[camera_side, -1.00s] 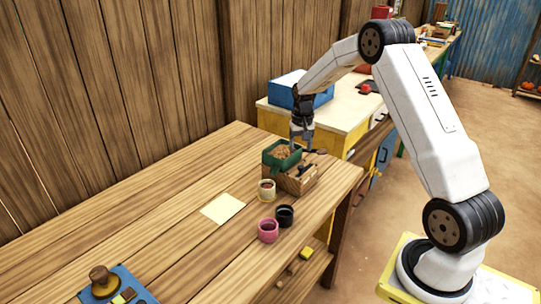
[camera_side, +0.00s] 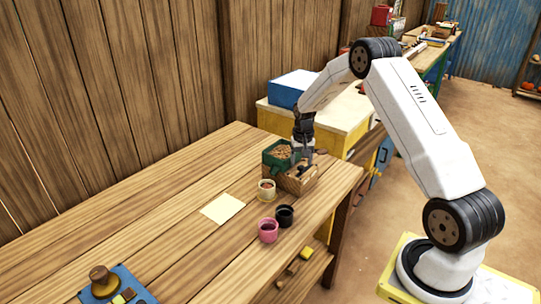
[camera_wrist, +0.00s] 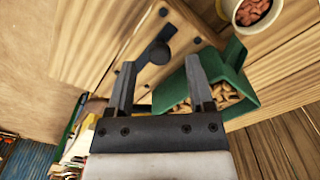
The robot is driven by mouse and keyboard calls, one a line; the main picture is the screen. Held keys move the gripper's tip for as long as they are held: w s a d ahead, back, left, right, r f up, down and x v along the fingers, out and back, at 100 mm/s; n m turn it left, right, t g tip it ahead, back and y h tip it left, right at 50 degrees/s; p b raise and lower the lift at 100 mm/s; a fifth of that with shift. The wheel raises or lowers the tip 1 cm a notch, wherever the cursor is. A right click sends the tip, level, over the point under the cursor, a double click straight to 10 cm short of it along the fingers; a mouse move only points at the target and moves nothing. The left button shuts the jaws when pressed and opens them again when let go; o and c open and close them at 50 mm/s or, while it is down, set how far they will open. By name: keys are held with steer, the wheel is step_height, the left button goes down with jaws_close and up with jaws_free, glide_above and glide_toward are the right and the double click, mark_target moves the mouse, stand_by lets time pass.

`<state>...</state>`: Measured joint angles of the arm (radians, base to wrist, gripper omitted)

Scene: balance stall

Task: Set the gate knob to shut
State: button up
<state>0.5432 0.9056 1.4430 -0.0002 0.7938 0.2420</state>
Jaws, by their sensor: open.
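A wooden box (camera_side: 297,184) stands near the right end of the table, with a green hopper (camera_side: 268,161) of brown pellets on it. In the wrist view the box's wooden face (camera_wrist: 184,36) carries a black knob (camera_wrist: 156,52) with a dark arm pointing up and right, and a small round dark spot beside it. The green hopper (camera_wrist: 246,87) is to its right. My gripper (camera_side: 305,156) is low over the box. In the wrist view my gripper (camera_wrist: 160,65) has its fingers apart, with the knob just beyond the gap and nothing between them. I cannot tell whether they touch anything.
A cream cup (camera_side: 266,190) of reddish pieces stands at the box's front; it also shows in the wrist view (camera_wrist: 252,12). A pink cup (camera_side: 268,231) and a black cup (camera_side: 285,216) stand nearer. A paper sheet (camera_side: 222,209) lies left; the table's middle is mostly clear.

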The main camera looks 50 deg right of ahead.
steer(key=shift+f, duration=0.95)
jaws_close()
stand_by(0.8)
